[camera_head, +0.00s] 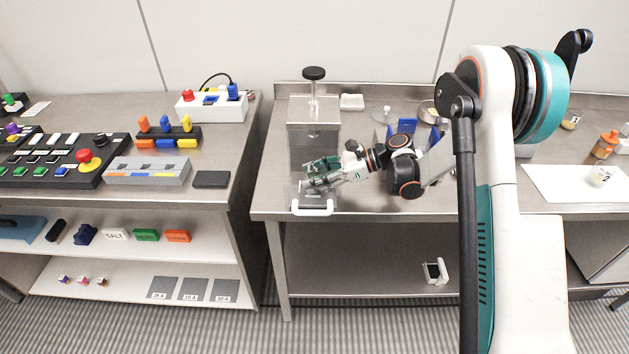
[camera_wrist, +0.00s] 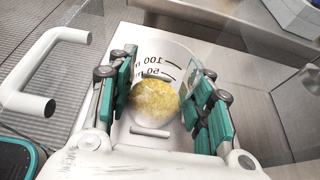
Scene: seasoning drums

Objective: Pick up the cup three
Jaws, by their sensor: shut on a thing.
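In the wrist view a whitish, see-through measuring cup (camera_wrist: 172,53) with 100 and 50 marks, mirrored here, holds a yellow grainy content. The teal fingers of my gripper (camera_wrist: 163,92) stand on both sides of the cup and are shut on it. In the camera_head view my gripper (camera_head: 318,176) is at the front lower part of a clear and metal dispenser (camera_head: 313,137). The cup is not clearly visible there, and I cannot read a cup number.
A white handle (camera_head: 312,208) is close in front of my gripper; it also shows in the wrist view (camera_wrist: 32,78). Clear walls surround the gripper area. Blue-sided equipment (camera_head: 407,126) stands right of the dispenser. A button panel (camera_head: 75,158) is on the left table.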

